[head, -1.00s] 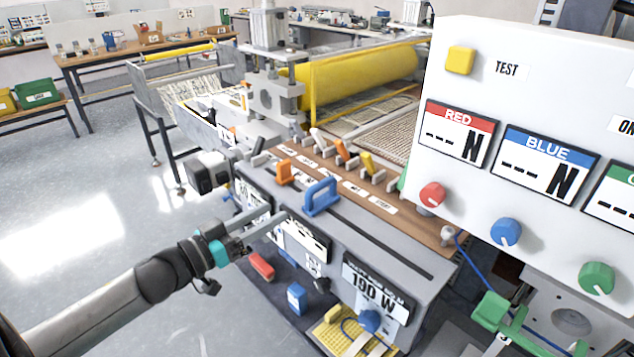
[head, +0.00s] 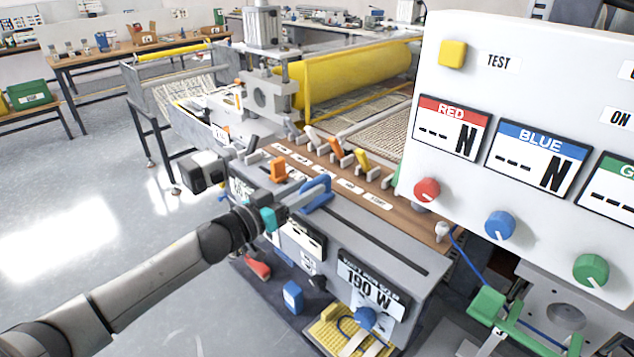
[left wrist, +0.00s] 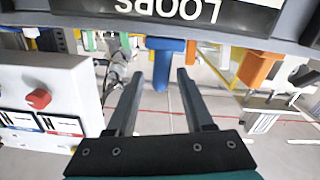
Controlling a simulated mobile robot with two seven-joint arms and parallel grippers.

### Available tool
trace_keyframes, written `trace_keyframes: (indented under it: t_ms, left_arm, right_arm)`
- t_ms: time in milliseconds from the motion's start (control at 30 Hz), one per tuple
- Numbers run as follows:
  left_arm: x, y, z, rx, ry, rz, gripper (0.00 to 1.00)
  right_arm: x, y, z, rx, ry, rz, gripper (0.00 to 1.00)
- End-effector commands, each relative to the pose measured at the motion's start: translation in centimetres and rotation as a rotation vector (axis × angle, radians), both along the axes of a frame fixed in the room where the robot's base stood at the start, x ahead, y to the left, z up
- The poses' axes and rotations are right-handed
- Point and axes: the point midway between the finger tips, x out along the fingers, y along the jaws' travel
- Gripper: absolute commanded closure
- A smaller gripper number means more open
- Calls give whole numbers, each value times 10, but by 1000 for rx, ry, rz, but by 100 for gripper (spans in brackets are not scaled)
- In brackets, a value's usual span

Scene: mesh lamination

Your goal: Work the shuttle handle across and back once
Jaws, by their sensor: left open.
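The blue handle (head: 321,193), which I take to be the shuttle handle, stands upright at the slotted rail on the front of the machine's top. My left gripper (head: 306,192) has its fingers at this handle, partly covering it in the head view. In the left wrist view the blue handle (left wrist: 163,62) shows between the tips of the two spread fingers (left wrist: 160,76). The fingers are open, with a gap visible on either side of the handle. My right gripper is not in view.
An orange block (head: 278,170) stands left of the blue handle. Several coloured levers, including a yellow one (head: 362,161), line the wooden strip behind. A white control panel (head: 470,55) fills the right. A dark slot (head: 385,247) runs clear to the right of the handle.

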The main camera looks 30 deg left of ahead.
Motion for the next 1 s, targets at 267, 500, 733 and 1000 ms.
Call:
trace_keyframes:
  t_ms: [267,500,733,1000]
  left_arm:
    - [26,-9,1,0,-2,0,48]
    - [34,-12,0,0,0,0,48]
    - [34,-13,0,1,0,0,48]
    - [34,-13,0,1,-1,-1,74]
  right_arm:
    - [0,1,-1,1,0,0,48]
    - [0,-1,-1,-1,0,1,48]
    - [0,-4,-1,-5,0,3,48]
    - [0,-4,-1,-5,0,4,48]
